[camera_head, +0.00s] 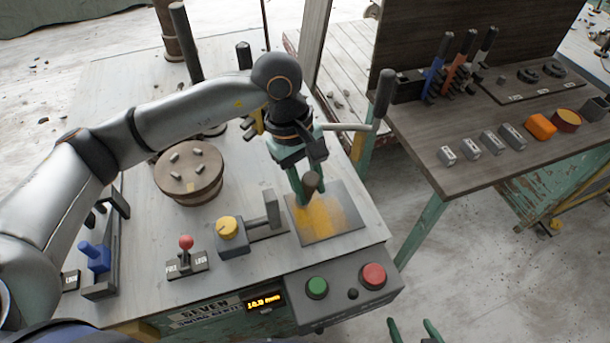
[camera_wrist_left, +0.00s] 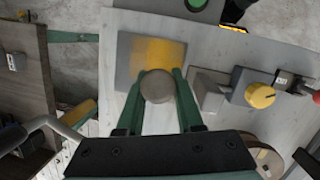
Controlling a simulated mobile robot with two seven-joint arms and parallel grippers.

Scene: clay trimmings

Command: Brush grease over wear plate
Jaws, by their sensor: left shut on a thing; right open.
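The wear plate (camera_head: 352,215) is a flat grey square at the table's right front corner. Yellow grease (camera_head: 322,214) covers much of its middle, with bare grey at the edges. My left gripper (camera_head: 307,196) is shut on a brush (camera_head: 312,180) with a round dark handle, over the plate. The wrist view shows the handle's end (camera_wrist_left: 157,86) between the green fingers and the plate (camera_wrist_left: 127,62) below; the bristles are hidden there. My right gripper (camera_head: 413,330) shows only its two green fingertips, apart and empty, at the bottom edge.
Left of the plate are a grey block with a yellow knob (camera_head: 229,228) and a red-knobbed lever (camera_head: 186,243). A button box (camera_head: 345,291) is in front. A round wooden turntable (camera_head: 190,185) stands behind. A tool bench (camera_head: 470,155) is at the right.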

